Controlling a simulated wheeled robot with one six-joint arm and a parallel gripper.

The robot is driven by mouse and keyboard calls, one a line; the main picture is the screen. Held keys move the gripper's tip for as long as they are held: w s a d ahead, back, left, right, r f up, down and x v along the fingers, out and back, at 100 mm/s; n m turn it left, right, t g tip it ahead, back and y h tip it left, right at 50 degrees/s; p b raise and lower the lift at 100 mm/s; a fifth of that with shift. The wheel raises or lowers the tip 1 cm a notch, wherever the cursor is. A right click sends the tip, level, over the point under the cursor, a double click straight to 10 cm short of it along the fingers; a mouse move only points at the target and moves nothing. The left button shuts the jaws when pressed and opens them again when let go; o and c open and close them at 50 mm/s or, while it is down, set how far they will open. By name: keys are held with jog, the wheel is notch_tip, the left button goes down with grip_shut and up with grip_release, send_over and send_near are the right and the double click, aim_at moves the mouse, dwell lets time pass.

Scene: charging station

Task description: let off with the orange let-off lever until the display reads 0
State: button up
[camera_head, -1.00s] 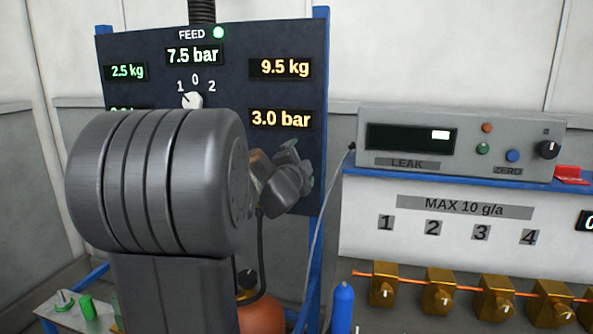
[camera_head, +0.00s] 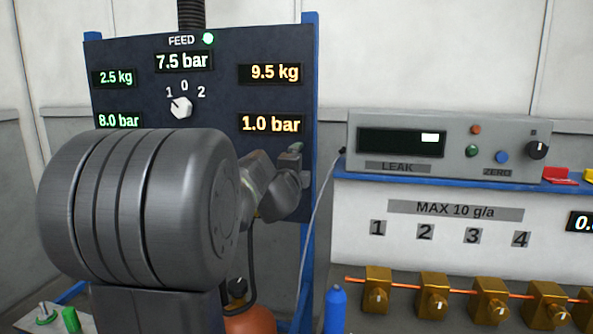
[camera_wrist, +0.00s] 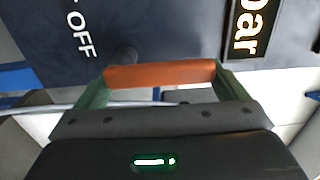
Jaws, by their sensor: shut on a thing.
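The orange let-off lever (camera_wrist: 160,73) lies crosswise in the wrist view. My gripper (camera_wrist: 162,82) is shut on it, with a green finger at each end. Part of an "OFF" label (camera_wrist: 77,35) shows beside it on the dark panel. In the head view the lever cannot be made out behind my arm, whose wrist reaches the panel's lower right. The orange pressure display (camera_head: 271,124) reads 1.0 bar. It is partly seen in the wrist view as "bar" (camera_wrist: 257,25).
The dark panel also has a 9.5 kg display (camera_head: 275,73), a 7.5 bar feed display (camera_head: 182,62) and a selector knob (camera_head: 181,107). A leak tester (camera_head: 400,168) stands to the right above several brass valves (camera_head: 433,300). A blue bottle (camera_head: 335,310) stands below.

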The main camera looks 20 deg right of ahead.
jog(key=o, duration=1.1)
jog(key=shift+c, duration=0.2)
jog(key=shift+s, duration=0.1)
jog(key=p+v, duration=0.1)
jog(key=v, duration=1.2)
jog(key=shift+s+a, duration=0.25)
jog(key=b+x, duration=0.1)
jog(key=x, duration=1.3)
jog(key=shift+s+a, duration=0.1)
jog(key=shift+s, duration=0.05)
